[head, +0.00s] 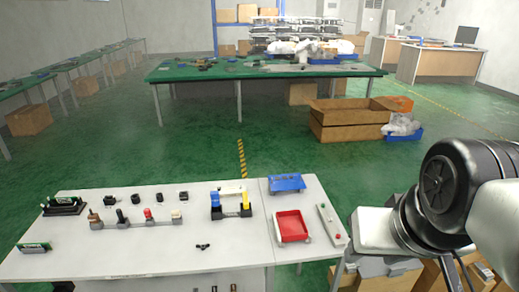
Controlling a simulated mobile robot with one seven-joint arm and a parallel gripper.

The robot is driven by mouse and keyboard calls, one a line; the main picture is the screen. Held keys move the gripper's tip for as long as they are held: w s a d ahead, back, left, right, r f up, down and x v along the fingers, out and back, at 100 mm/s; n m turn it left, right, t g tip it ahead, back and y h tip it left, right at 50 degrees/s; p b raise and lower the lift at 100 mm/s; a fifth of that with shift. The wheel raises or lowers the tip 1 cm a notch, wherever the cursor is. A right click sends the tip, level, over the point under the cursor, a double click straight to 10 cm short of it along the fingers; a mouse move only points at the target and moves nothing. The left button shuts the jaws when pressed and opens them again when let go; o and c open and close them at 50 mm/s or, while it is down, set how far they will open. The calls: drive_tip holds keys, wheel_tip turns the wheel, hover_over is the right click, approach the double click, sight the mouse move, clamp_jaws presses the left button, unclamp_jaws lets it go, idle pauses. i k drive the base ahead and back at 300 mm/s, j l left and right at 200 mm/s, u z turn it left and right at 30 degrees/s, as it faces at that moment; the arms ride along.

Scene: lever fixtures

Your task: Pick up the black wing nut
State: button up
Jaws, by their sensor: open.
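A small black wing nut (203,246) lies on the white tabletop (150,260), near the middle of the front part. It is too small in this view for its exact shape to be clear. My gripper (372,232) is at the right, past the table's right edge and well away from the wing nut. It is open and empty. Its fingers are not clear from this angle.
Behind the wing nut stands a row of lever fixtures (135,222). A blue-and-yellow fixture (230,210) is farther right. A red tray (291,227), a blue tray (287,183) and a pale strip (332,224) occupy the right side. The tabletop around the wing nut is clear.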

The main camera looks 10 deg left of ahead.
sight(203, 248)
drive_tip(key=u, duration=1.1)
drive_tip(key=k+j+z, duration=0.15)
drive_tip(key=j, duration=0.3)
drive_tip(key=k, duration=0.1)
